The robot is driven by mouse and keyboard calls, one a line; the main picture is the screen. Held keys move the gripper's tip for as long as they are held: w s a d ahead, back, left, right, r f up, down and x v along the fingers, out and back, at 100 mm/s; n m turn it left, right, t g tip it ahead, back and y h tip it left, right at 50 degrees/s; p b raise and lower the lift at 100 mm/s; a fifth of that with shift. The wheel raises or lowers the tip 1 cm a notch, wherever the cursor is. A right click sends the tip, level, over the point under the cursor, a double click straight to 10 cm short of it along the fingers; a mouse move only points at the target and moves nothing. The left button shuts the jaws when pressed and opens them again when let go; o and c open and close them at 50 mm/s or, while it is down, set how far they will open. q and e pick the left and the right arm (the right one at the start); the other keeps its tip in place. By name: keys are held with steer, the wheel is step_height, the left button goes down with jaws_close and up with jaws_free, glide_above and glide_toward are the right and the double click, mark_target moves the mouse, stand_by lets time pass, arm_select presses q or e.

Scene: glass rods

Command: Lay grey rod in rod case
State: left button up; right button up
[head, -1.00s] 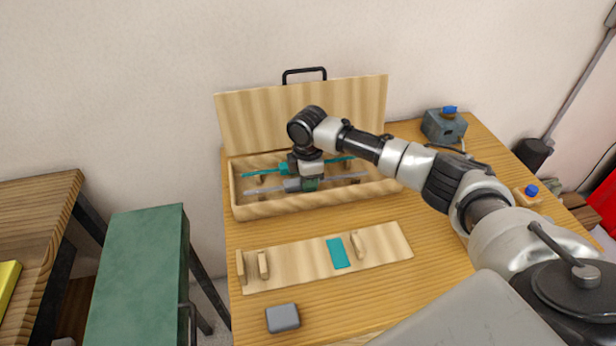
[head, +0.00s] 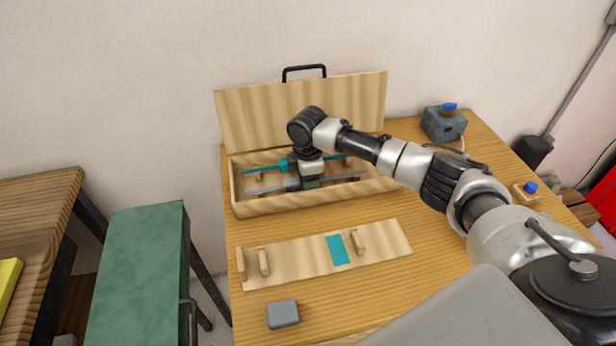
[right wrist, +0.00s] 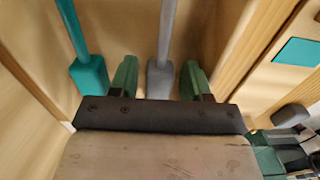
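The grey rod (head: 268,189) lies lengthwise in the front part of the open wooden rod case (head: 290,206). Its thick grey grip (right wrist: 160,80) shows in the right wrist view. My right gripper (head: 309,184) is down in the case over the rod's middle. In the right wrist view its two green fingers (right wrist: 160,78) stand on either side of the grey grip, with a narrow gap on each side. A teal rod (head: 336,158) lies behind, roughly parallel, with its teal grip (right wrist: 90,76) beside the left finger.
The case lid (head: 250,118) stands open at the back. In front lies a wooden board (head: 300,262) with upright pegs and a teal patch (head: 338,250). A grey block (head: 283,314) sits at the front edge. A grey box with a blue knob (head: 443,124) stands back right.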

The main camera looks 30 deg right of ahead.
steer(key=shift+o, duration=0.7)
